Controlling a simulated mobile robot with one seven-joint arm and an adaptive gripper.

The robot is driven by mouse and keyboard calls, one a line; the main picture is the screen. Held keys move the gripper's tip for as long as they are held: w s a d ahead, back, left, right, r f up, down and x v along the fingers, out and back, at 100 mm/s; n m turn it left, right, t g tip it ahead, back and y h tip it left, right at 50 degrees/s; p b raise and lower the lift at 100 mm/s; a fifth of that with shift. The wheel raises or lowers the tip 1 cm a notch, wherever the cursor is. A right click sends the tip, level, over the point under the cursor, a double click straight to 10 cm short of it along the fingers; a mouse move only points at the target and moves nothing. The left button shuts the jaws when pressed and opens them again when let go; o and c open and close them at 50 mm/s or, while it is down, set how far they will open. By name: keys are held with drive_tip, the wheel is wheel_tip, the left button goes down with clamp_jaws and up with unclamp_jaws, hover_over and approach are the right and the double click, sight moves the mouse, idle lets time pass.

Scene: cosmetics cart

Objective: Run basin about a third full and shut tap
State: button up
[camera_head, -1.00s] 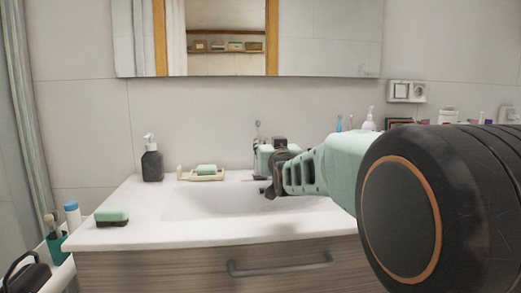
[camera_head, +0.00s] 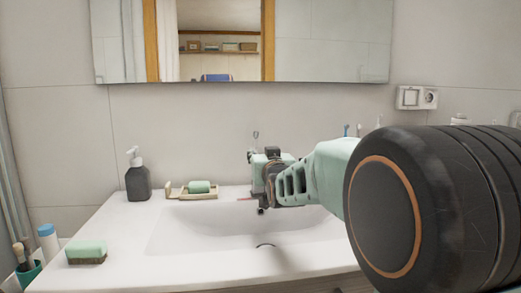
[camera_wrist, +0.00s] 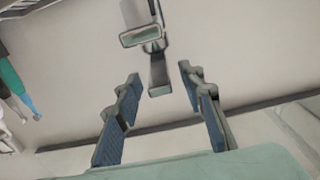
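The white basin (camera_head: 190,232) is set in the counter in the head view; no water is clearly visible in it, and a dark drain ring shows near its front. My gripper (camera_wrist: 160,95) is open, with its two blue-padded fingers apart and nothing gripped. In the wrist view the grey metal tap (camera_wrist: 146,37) lies just beyond the fingertips, with a narrow part reaching toward the gap between them. In the head view my gripper (camera_head: 257,190) is over the basin's back edge and hides most of the tap. I cannot tell whether water runs.
A dark soap dispenser (camera_head: 138,180) and a soap dish (camera_head: 177,193) with green soap stand at the back left. A green sponge (camera_head: 87,251) lies at the front left. A mirror (camera_head: 320,40) hangs above. Toothbrushes (camera_wrist: 20,85) show left in the wrist view.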

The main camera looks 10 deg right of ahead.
drive_tip(key=shift+w, duration=0.3)
drive_tip(key=shift+s, duration=0.1)
clamp_jaws()
drive_tip(key=shift+r, duration=0.1)
